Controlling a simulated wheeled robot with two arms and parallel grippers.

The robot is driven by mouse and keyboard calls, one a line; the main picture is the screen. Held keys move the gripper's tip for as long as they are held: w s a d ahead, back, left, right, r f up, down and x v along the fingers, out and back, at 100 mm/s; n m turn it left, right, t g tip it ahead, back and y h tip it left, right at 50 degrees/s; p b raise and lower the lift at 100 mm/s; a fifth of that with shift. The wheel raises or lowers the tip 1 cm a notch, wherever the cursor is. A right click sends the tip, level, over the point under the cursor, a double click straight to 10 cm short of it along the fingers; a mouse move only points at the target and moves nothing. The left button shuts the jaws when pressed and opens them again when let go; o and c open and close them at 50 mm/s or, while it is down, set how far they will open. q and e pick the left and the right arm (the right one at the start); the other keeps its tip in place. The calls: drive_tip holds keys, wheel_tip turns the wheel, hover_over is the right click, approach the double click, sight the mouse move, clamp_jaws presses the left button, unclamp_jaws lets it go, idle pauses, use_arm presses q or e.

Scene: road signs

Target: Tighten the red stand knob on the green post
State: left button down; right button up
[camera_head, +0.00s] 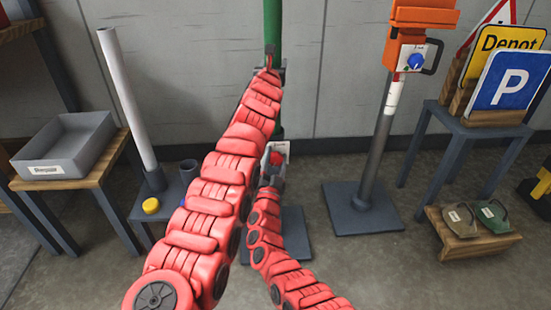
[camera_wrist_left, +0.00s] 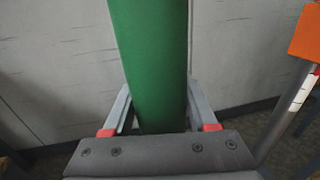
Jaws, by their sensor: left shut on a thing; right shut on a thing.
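The green post (camera_head: 272,25) stands upright in the middle against the wall, on a dark base plate (camera_head: 294,232). My left gripper (camera_head: 271,64) is shut around the upper post; in the left wrist view the post (camera_wrist_left: 150,60) stands between the two fingers (camera_wrist_left: 160,115). The red stand knob (camera_head: 278,157) sits lower on the post, by a light plate. My right gripper (camera_head: 272,170) is at the knob and shut on it. My arms hide much of the post and part of the knob.
A grey pole with an orange sign and blue knob (camera_head: 415,61) stands to the right. A grey tray (camera_head: 70,143) rests on a left table. A white tube (camera_head: 125,95) and yellow cap (camera_head: 151,206) are left of my arms. Parking sign (camera_head: 511,82) stands at far right.

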drive_tip(key=o, duration=1.4)
drive_tip(key=shift+s, duration=0.1)
drive_tip(key=v, duration=1.2)
drive_tip(key=shift+f, duration=0.1)
use_arm(q)
drive_tip(key=shift+c, duration=0.6)
unclamp_jaws()
drive_tip(key=shift+s, duration=0.1)
